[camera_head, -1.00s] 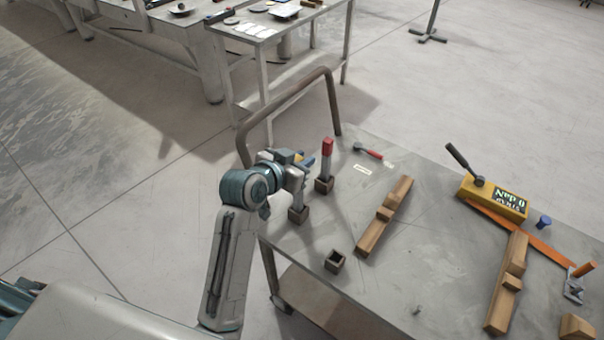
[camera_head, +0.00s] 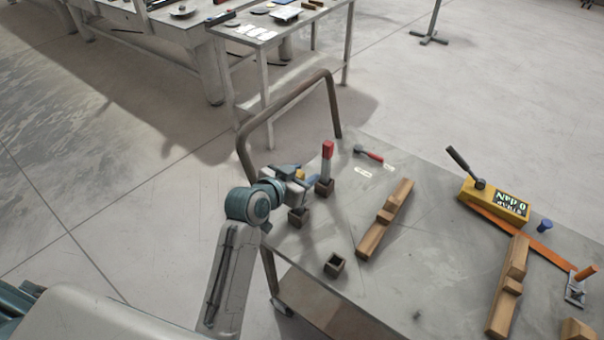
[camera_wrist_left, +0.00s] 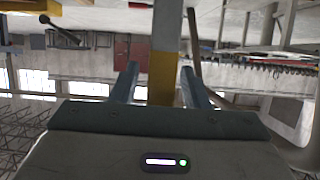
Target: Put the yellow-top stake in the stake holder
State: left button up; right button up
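The yellow-top stake (camera_head: 300,174) stands roughly upright at a dark square holder (camera_head: 298,218) near the table's left edge. My arm covers much of it, and I cannot see how deep it sits. My left gripper (camera_head: 300,177) is at its upper end. In the left wrist view the yellow top (camera_wrist_left: 162,78) is between the two blue fingers (camera_wrist_left: 160,82), with small gaps showing on both sides. A red-top stake (camera_head: 327,150) stands in the holder behind (camera_head: 325,187). Another holder (camera_head: 335,263) in front is empty. My right gripper is not in view.
Wooden blocks (camera_head: 385,220) and (camera_head: 508,285) lie on the grey table (camera_head: 430,245). A red-handled tool (camera_head: 370,155) and a yellow device with a display (camera_head: 493,200) lie farther back. A bent metal handrail (camera_head: 285,105) rises at the table's far-left end.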

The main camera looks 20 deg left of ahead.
pick_arm(q)
jog(key=shift+r, duration=0.15)
jog(key=b+v, duration=0.1)
jog(key=v, duration=1.1)
